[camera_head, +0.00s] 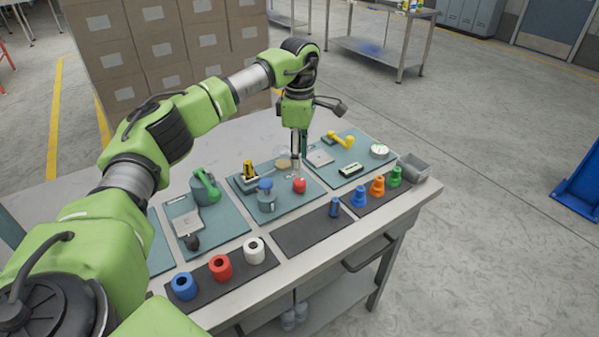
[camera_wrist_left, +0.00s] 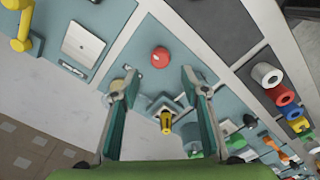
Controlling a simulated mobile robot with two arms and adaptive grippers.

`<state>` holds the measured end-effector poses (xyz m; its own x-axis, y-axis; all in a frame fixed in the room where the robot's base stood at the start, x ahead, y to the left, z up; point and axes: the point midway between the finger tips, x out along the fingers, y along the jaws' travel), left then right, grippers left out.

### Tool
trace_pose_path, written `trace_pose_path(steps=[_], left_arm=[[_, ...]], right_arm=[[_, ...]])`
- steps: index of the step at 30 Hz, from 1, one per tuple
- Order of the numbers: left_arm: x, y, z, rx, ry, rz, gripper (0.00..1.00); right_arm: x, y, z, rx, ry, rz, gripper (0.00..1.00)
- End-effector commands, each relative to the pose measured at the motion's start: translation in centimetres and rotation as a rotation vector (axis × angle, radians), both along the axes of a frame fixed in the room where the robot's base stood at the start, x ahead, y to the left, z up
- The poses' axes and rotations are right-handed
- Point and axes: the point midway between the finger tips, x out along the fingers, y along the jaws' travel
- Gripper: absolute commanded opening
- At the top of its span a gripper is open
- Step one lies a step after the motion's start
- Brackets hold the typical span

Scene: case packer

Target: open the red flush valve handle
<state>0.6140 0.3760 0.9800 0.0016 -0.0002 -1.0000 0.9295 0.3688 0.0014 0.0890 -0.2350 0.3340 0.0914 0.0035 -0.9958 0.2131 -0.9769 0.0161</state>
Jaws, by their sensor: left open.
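A round red knob (camera_head: 299,185) sits on the middle teal panel of the bench; it is the only red handle-like part I see, and its valve body is not clear. In the left wrist view the red knob (camera_wrist_left: 160,57) lies just beyond the fingertips, centred between them. My left gripper (camera_head: 299,160) points down above the panel, close behind the knob. In the wrist view its fingers (camera_wrist_left: 159,76) are wide apart with nothing held. Contact with the knob is not visible. My right gripper is out of view.
A blue-topped part (camera_head: 266,195) and a yellow-handled part (camera_head: 248,170) stand left of the knob. A green handle (camera_head: 207,185) is farther left, a yellow lever (camera_head: 341,140) on the right panel. Colored spools (camera_head: 220,267) and fittings (camera_head: 377,187) line the front. A grey bin (camera_head: 413,168) is at right.

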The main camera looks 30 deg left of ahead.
Motion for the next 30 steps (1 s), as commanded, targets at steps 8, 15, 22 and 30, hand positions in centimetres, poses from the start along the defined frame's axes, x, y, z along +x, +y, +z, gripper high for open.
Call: trace_pose_path(steps=[8,15,22,30], left_arm=[[0.1,0.0,3.7,0.0,-0.001,-0.001,0.41],[0.0,0.0,4.2,0.0,0.0,-0.001,0.41],[0.0,0.0,4.1,0.0,0.0,-0.001,0.41],[0.0,0.0,4.1,0.0,0.0,0.0,0.41]], right_arm=[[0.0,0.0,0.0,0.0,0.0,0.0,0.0],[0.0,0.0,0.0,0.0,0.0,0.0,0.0],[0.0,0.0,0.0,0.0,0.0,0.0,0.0],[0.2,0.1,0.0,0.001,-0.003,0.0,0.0]])
